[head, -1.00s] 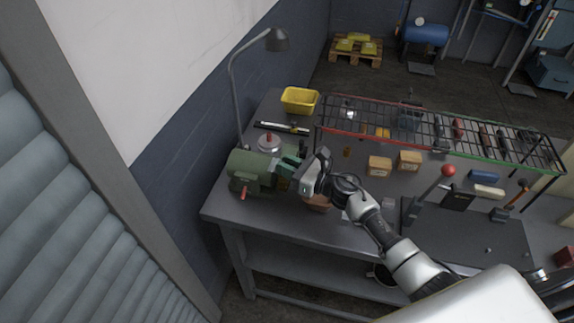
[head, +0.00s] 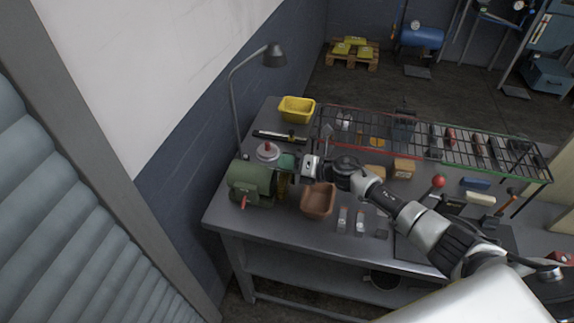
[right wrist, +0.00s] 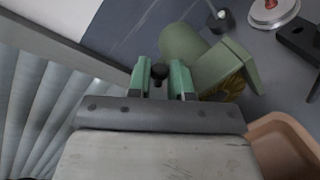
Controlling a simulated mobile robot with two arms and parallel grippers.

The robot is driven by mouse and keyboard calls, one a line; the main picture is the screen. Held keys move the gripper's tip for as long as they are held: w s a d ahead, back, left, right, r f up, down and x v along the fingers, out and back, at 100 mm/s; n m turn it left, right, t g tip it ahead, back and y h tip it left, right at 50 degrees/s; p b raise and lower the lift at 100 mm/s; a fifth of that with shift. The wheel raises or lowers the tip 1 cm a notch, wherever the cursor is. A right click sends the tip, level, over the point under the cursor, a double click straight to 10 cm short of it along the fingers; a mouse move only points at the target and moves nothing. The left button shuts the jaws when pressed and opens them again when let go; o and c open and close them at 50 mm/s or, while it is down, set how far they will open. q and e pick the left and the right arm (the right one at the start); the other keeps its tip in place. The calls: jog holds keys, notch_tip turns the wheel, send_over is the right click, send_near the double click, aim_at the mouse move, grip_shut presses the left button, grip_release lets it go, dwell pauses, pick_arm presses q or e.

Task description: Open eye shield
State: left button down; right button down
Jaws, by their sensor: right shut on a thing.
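The green bench grinder (head: 250,184) stands at the left end of the workbench, with a brass-coloured wire wheel (head: 282,184) on its right side. It also shows in the right wrist view (right wrist: 184,45), with the wheel (right wrist: 225,90) at its end. My right gripper (head: 290,162) is beside the grinder, above the wheel. In the right wrist view its green fingers (right wrist: 160,76) are shut on a small dark knob (right wrist: 159,71), which looks like part of the eye shield. The rest of the shield is hard to make out. My left gripper is out of view.
A brown bin (head: 318,201) stands right of the grinder, and a yellow bin (head: 297,109) behind it. A lamp (head: 273,57) rises at the left wall. A wire rack (head: 440,145) spans the back. The bench front below the grinder is clear.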

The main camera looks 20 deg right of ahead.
jog(key=m, duration=0.1)
jog(key=w+d+m+g, duration=0.1)
jog(key=shift+w+m, duration=0.2)
jog(key=shift+m, duration=0.2)
jog(key=shift+w+d+f+m+g+y+b, duration=0.15)
jog(key=shift+w+m+g+y+b, duration=0.15)
jog(key=shift+m, duration=0.3)
jog(key=shift+w+d+f+m+g+y+b, duration=0.15)
jog(key=shift+m+g+y+b, duration=0.1)
jog(key=shift+m, duration=0.35)
jog(key=c, duration=1)
grip_release()
jog(key=b+v, duration=0.3)
jog(key=v, duration=0.7)
jog(key=shift+s+d+r+b, duration=0.2)
jog(key=shift+d+b, duration=0.1)
jog(key=shift+b, duration=0.1)
